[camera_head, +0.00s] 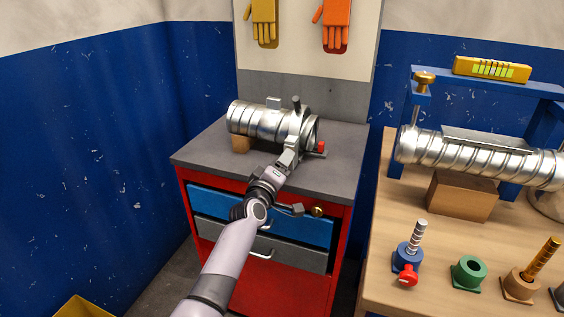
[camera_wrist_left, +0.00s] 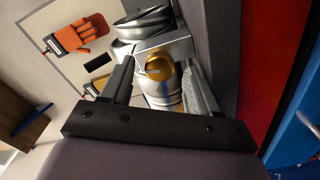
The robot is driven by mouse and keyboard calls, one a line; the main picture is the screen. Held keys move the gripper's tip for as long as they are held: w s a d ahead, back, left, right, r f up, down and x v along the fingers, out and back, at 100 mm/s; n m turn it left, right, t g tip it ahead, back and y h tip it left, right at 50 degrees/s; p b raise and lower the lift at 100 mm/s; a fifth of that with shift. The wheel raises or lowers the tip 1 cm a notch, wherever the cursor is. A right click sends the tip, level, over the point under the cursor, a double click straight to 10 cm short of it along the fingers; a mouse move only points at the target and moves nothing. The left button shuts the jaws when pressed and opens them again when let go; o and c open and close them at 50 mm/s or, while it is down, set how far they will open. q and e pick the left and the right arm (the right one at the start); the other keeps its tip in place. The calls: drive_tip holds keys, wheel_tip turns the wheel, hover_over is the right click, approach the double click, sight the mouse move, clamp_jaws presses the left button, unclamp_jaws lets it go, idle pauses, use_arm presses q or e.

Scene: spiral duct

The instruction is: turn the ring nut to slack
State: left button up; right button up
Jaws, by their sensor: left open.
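A spiral metal duct (camera_head: 262,120) lies on the grey cabinet top, with a clamp ring (camera_head: 299,124) around its right end. In the left wrist view, a round brass piece (camera_wrist_left: 158,67), which looks like the ring nut, sits below a grey metal block (camera_wrist_left: 165,45). My left gripper (camera_head: 289,155) is at the near side of the clamp ring and hides this piece in the head view. In the left wrist view, its open fingers (camera_wrist_left: 157,88) stand on either side of the brass piece; I cannot tell if they touch it. My right gripper is not in view.
A wooden block (camera_head: 241,144) is under the duct, and a red knob (camera_head: 321,146) is at its right end. At right, a wooden workbench (camera_head: 400,208) holds another duct (camera_head: 480,155), a blue frame (camera_head: 547,88) and several small fittings. Blue wall (camera_head: 95,130) stands left.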

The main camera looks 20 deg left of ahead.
use_arm(q)
drive_tip(key=s+p, duration=0.3)
drive_tip(key=s, duration=0.3)
drive_tip(key=shift+s, duration=0.15)
idle(0.4)
